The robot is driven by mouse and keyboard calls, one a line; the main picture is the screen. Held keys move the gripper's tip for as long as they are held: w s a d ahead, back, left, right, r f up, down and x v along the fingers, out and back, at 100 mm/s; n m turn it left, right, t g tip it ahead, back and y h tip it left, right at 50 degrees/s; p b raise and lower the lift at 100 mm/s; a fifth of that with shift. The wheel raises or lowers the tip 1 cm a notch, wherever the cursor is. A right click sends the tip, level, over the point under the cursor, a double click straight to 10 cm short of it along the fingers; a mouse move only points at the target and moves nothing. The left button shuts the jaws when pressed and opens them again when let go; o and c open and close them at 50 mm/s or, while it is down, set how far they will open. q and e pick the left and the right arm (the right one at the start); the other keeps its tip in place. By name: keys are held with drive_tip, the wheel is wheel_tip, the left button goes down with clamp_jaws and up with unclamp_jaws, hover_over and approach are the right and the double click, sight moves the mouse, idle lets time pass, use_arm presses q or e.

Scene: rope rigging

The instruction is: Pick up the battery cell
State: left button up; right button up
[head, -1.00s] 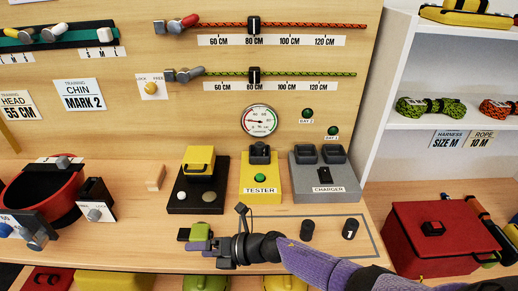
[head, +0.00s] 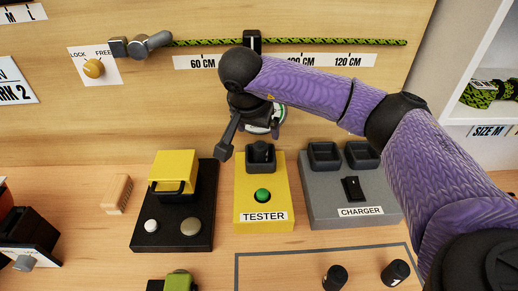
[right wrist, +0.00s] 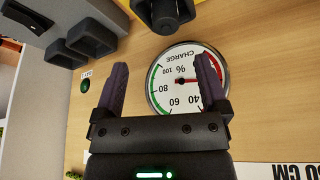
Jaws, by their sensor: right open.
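A dark battery cell (head: 261,151) appears to stand in the holder of the yellow tester (head: 245,196); its round dark top also shows at the top edge of the right wrist view (right wrist: 164,12). Two more dark cylinders, (head: 334,278) and (head: 396,271), stand on the table at the bottom right. My right gripper (right wrist: 163,85) is open and empty, facing the back board with the charge gauge (right wrist: 186,80) between its fingers in view. In the head view it is above and behind the tester, its fingers mostly hidden. My left gripper is not in view.
The grey charger (head: 325,209) with two empty-looking holders is right of the tester. A black base (head: 145,236) with a yellow block (head: 173,171) is to the left. A green object (head: 178,281) lies at the bottom edge. A rope (head: 330,43) runs along the board above.

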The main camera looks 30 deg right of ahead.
sight(260, 146)
drive_tip(key=b+x, duration=0.1)
drive_tip(key=x, duration=0.1)
drive_tip(key=b+x, duration=0.1)
drive_tip(key=x, duration=0.2)
drive_tip(key=b+x, duration=0.1)
drive_tip(key=x, duration=0.2)
drive_tip(key=shift+w+a+f, duration=0.2)
drive_tip(key=shift+w, duration=0.1)
drive_tip(key=shift+r, duration=0.1)
drive_tip(key=c, duration=1.1)
clamp_jaws()
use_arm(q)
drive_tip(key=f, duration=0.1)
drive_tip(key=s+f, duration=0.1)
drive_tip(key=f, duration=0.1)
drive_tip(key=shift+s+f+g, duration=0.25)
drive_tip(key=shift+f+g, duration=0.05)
